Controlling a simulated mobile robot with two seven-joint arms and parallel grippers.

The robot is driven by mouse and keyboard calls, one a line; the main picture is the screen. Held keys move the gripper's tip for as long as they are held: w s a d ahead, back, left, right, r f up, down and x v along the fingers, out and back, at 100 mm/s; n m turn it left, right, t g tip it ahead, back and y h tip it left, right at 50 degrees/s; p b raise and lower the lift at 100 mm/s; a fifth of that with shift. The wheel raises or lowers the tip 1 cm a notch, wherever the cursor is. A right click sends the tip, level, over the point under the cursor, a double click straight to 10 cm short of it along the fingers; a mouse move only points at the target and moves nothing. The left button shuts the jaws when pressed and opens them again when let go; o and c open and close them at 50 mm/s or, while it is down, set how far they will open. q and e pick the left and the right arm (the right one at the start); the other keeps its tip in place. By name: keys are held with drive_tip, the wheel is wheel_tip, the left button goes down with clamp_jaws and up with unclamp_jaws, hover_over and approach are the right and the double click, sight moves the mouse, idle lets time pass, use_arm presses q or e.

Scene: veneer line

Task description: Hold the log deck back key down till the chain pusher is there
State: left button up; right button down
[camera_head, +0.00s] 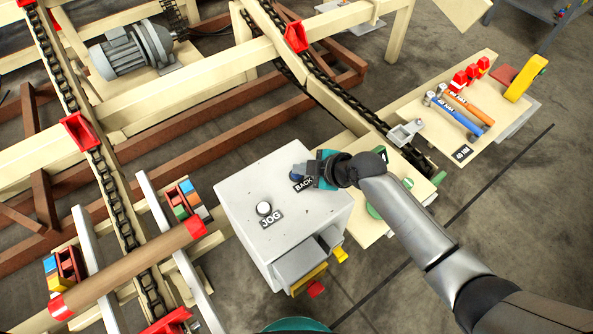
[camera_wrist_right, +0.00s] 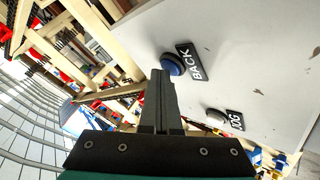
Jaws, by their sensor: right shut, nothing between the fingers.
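The control box (camera_head: 250,190) has a pale top with a white JOG key (camera_head: 264,208) and a blue BACK key beside the BACK label (camera_head: 304,185). My right gripper (camera_head: 308,171) is over the BACK end and partly covers that key in the head view. In the right wrist view its closed fingers (camera_wrist_right: 160,76) reach to the edge of the blue BACK key (camera_wrist_right: 172,64); I cannot tell whether they press it. Red chain pushers sit on the log deck chains: one at the top (camera_head: 296,36), one at left (camera_head: 78,130), one at the bottom (camera_head: 168,322). My left gripper is out of view.
A brown log (camera_head: 130,268) with red ends lies across the rails at lower left. A grey motor (camera_head: 130,50) stands at upper left.

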drive_tip(key=shift+r+p, duration=0.75)
drive_tip(key=shift+r, duration=0.1)
drive_tip(key=shift+r, duration=0.1)
wheel_tip(320, 180, up, 5)
drive_tip(key=p, duration=0.4)
drive_tip(key=shift+p, duration=0.35)
idle(1.3)
